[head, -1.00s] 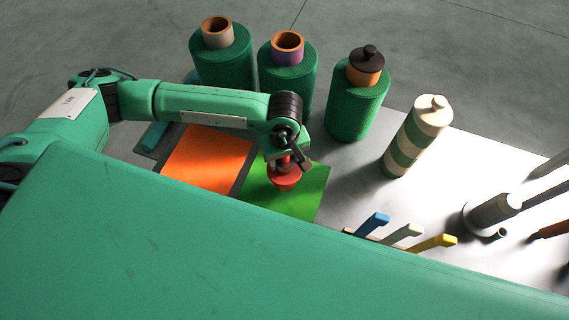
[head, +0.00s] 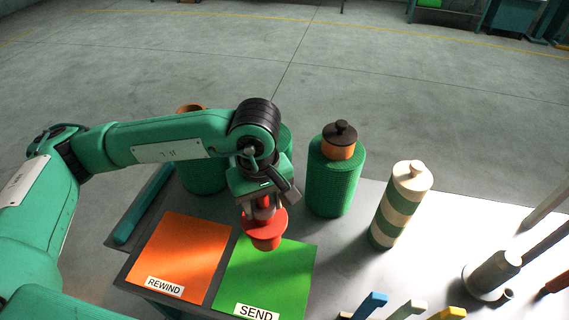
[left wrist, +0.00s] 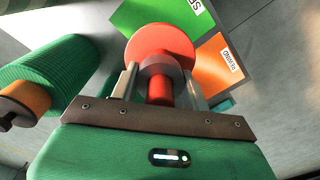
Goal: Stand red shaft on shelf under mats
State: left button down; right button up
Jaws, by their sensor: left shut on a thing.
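My left gripper (head: 263,204) is shut on the red shaft (head: 266,226), which has a wide round flange. It holds the shaft above the back left part of the green mat (head: 265,275), labelled SEND. The orange mat (head: 185,255), labelled REWIND, lies to the left. In the left wrist view the shaft (left wrist: 160,50) sits between the two fingers, with the green mat (left wrist: 160,18) and orange mat (left wrist: 217,67) beyond. The shelf under the mats is mostly hidden by the tabletop. My right gripper is not in view.
Green net rolls stand behind the mats; one with an orange core and dark knob (head: 335,175) is to the right. A green-and-white striped roll (head: 401,205) stands farther right. Blue, pale and yellow handles (head: 371,305) are at the front. A grey post (head: 490,275) stands at right.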

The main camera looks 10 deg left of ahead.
pick_arm(q)
jog(key=w+a+f+m, duration=0.2)
jog(key=a+f+m, duration=0.5)
jog(key=a, duration=0.1)
jog(key=shift+a+f, duration=0.35)
jog(key=shift+f, duration=0.05)
jog(key=shift+w, duration=0.1)
dwell(0.5)
